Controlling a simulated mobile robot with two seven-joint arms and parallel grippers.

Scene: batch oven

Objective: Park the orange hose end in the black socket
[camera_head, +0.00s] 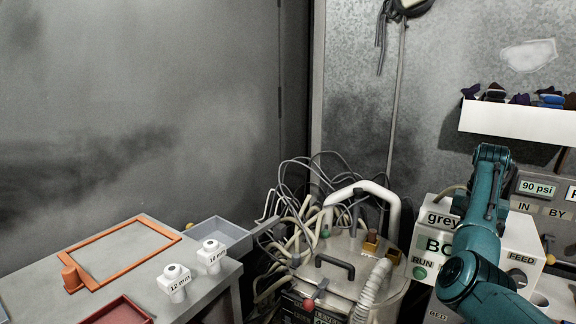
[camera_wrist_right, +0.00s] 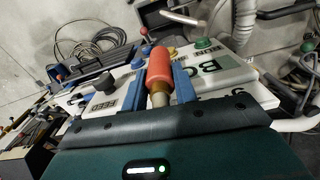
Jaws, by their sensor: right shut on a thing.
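My right gripper (camera_wrist_right: 160,68) is shut on the orange hose end (camera_wrist_right: 158,64) in the right wrist view. The hose end sits between the two blue fingers, with a tan collar below the orange part. It is held over a white control box (camera_wrist_right: 228,72) with green label panels. In the head view my right arm covers part of this box (camera_head: 437,213); the gripper and hose end are hidden there. A round black part (camera_wrist_right: 104,82) shows beside the FEED label; I cannot tell whether it is a knob or the black socket. My left gripper is not in view.
A lidded vessel (camera_head: 340,248) with tangled hoses stands left of the box. A grey table (camera_head: 205,278) at left holds an orange frame (camera_head: 120,247) and two white bottles (camera_head: 176,284). A white shelf (camera_head: 510,122) hangs on the wall at upper right.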

